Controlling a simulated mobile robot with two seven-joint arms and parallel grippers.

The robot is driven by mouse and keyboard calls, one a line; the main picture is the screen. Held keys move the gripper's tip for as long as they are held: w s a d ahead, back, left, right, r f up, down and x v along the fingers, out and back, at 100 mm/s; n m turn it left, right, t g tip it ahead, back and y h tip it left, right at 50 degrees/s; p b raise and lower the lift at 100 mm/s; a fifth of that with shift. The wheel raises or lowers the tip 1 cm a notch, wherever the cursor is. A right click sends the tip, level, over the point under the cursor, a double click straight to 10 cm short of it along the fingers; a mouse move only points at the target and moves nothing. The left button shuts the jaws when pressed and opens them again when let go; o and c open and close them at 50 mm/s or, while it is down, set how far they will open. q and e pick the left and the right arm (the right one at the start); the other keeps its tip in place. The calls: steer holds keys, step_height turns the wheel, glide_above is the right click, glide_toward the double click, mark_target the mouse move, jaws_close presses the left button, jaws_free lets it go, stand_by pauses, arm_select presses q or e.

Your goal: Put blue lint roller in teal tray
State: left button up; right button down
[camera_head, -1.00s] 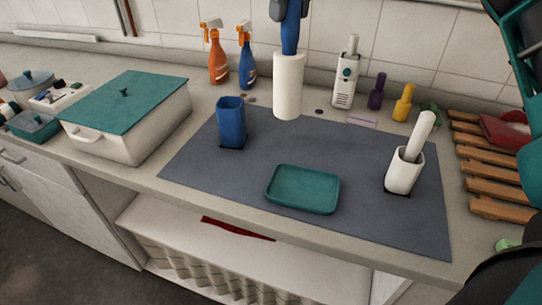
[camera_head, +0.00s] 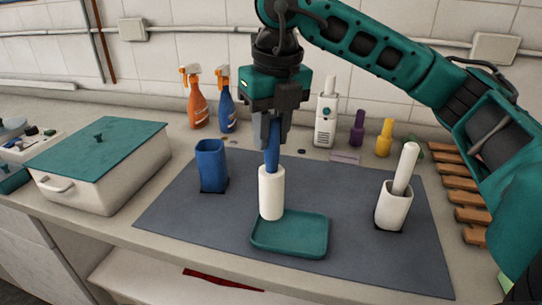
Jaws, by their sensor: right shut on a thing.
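The blue lint roller (camera_head: 271,185) has a blue handle and a white roll. It hangs upright, roll down, from my right gripper (camera_head: 272,130), which is shut on the handle. The teal tray (camera_head: 305,238) lies on the grey mat. The roll's lower end is at the tray's back left corner in the picture; I cannot tell whether it touches the tray. The tray looks empty apart from that. My left gripper is not in view.
A blue cup (camera_head: 211,166) stands left on the grey mat (camera_head: 170,215). A white holder with a white roller (camera_head: 393,205) stands right. A white box with teal lid (camera_head: 95,175) is at left. Spray bottles (camera_head: 196,100) and small bottles (camera_head: 384,138) line the back.

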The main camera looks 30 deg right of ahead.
mark_target(271, 155)
step_height(271, 155, down, 4)
steer(key=shift+r, duration=0.2)
steer(key=shift+f, duration=0.4)
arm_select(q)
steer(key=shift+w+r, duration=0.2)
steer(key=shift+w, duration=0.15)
arm_select(e)
steer(key=shift+f, duration=0.1)
steer(key=c, duration=1.4)
jaws_free()
steer(key=shift+f+b, duration=0.1)
steer(key=shift+b, duration=0.25)
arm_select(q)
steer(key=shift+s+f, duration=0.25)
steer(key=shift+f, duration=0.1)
arm_select(e)
steer(key=o, duration=0.5)
